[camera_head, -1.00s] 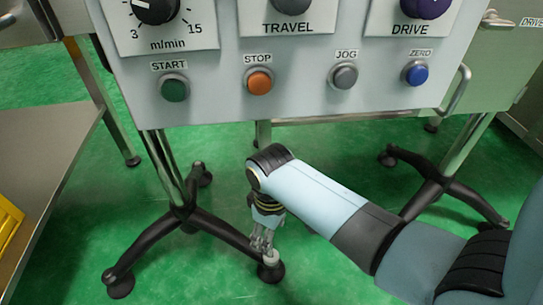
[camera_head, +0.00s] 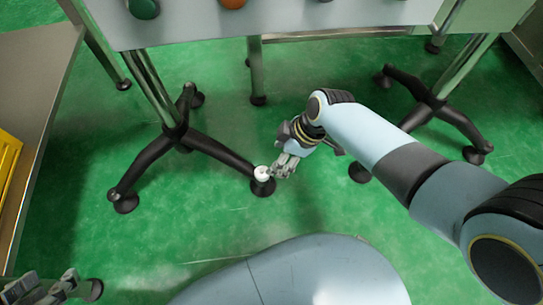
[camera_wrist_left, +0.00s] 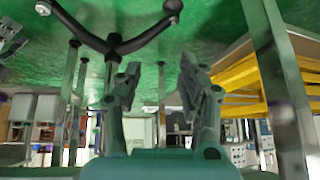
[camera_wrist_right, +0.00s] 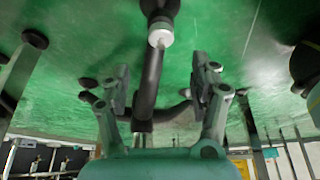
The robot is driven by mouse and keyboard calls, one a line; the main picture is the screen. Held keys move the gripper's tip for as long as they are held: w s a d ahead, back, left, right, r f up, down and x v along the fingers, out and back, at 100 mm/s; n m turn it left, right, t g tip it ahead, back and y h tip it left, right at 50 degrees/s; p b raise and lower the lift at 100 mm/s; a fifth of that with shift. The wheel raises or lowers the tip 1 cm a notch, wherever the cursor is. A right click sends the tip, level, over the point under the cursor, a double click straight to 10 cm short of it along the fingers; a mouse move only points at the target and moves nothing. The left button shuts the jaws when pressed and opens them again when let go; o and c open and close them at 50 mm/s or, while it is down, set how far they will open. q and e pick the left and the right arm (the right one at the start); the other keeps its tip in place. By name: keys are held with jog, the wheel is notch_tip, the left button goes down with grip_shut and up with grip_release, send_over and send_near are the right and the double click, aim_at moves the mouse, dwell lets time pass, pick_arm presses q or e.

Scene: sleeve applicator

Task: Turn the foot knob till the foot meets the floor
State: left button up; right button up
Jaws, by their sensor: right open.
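The white foot knob (camera_head: 261,173) sits on top of a black foot (camera_head: 263,188) at the end of a dark stand leg. I cannot tell whether that foot touches the floor. My right gripper (camera_head: 283,165) is just right of the knob, apart from it. In the right wrist view the knob (camera_wrist_right: 160,37) shows beyond and between the spread, empty fingers of the right gripper (camera_wrist_right: 163,75). My left gripper (camera_head: 45,288) is low at the left edge. Its fingers are apart and empty in the left wrist view (camera_wrist_left: 160,70).
The control panel (camera_head: 280,20) hangs above the stand. Other dark legs (camera_head: 440,100) spread at the right. A table (camera_head: 45,90) with a yellow item (camera_head: 8,150) stands at the left. Green floor (camera_head: 180,225) is clear before the knob.

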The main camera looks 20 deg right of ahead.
aim_at(263, 172)
pick_arm(q)
notch_tip(263, 172, down, 4)
jog(key=s+t+b, duration=0.1)
jog(key=t+b, duration=0.2)
jog(key=t, duration=0.1)
pick_arm(e)
jog(key=x, duration=0.5)
jog(key=shift+s+f+b, duration=0.15)
jog(key=shift+f+b, duration=0.2)
jog(key=shift+f, duration=0.1)
jog(key=b+x, duration=0.2)
jog(key=x, duration=0.1)
jog(key=shift+b+x, duration=0.65)
jog(key=shift+x, duration=0.2)
pick_arm(q)
jog(key=w+d+r+m+t+h, duration=0.1)
jog(key=w+r+t, duration=0.4)
jog(key=r, duration=0.4)
jog(key=w+d+r+m+t+h, duration=0.1)
jog(key=w+r+t, duration=0.4)
jog(key=r, duration=0.4)
jog(key=shift+w+d+r, duration=0.2)
jog(key=shift+d, duration=0.1)
pick_arm(e)
jog(key=shift+c, duration=0.4)
